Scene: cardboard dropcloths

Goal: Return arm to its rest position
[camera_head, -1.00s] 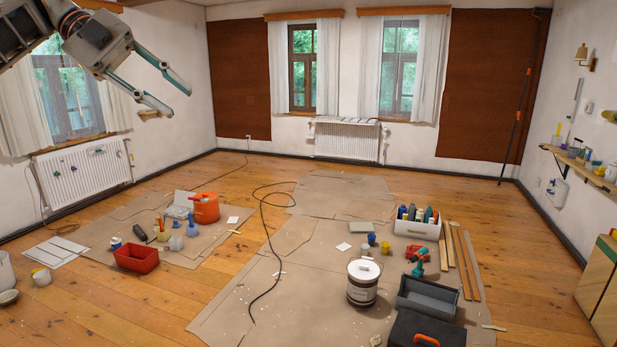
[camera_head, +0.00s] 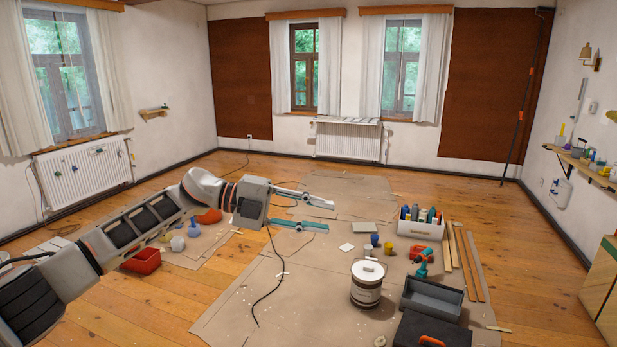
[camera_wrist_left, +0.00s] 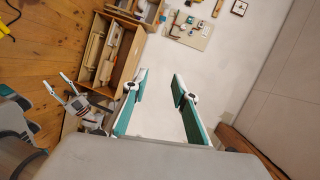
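My left arm reaches in from the left in the head view, stretched low across the picture. Its gripper (camera_head: 330,216) points right, with its two fingers well apart and nothing between them. In the left wrist view the same fingers (camera_wrist_left: 161,77) stand apart with a bare pale surface between them. What looks like my right gripper (camera_wrist_left: 53,78) shows at the left of that view, with its two fingers spread and nothing visible between them. The right arm is not in the head view.
Cardboard sheets (camera_head: 235,312) cover much of the wooden floor. Wooden shelving (camera_wrist_left: 130,62) stands near the right gripper in the wrist view.

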